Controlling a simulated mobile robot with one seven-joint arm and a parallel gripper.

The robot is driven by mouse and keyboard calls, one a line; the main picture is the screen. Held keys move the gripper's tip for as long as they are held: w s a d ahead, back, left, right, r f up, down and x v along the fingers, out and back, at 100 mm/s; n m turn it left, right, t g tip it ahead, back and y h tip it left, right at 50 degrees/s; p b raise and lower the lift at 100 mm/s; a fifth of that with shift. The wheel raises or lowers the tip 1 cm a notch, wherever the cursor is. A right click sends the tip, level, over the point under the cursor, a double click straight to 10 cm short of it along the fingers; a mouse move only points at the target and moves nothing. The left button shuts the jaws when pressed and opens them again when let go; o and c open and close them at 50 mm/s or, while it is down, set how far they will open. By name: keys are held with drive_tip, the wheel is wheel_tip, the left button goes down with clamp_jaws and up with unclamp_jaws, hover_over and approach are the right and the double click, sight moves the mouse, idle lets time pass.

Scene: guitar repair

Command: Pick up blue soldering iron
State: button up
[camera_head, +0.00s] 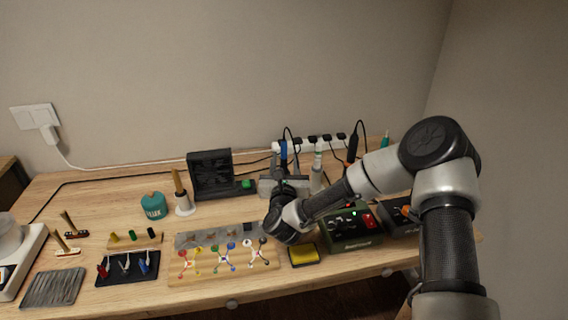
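A blue soldering iron handle (284,150) stands upright at the back of the workbench, in front of the white power strip. Its lower part is hidden behind my gripper and the grey parts there. My gripper (288,184) is low over the bench at the end of my arm, just in front of the blue iron and pointing toward the back. Its fingers are small and dark, so I cannot tell their opening or whether they touch the iron.
A black soldering iron (353,143) and a green-tipped tool (386,139) stand to the right. A dark green soldering station (352,228) and yellow sponge (304,254) are at the front.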

drive_tip(key=w, duration=0.4)
drive_tip(key=shift+a+r, duration=0.2)
drive_tip(key=shift+a, duration=0.1)
clamp_jaws()
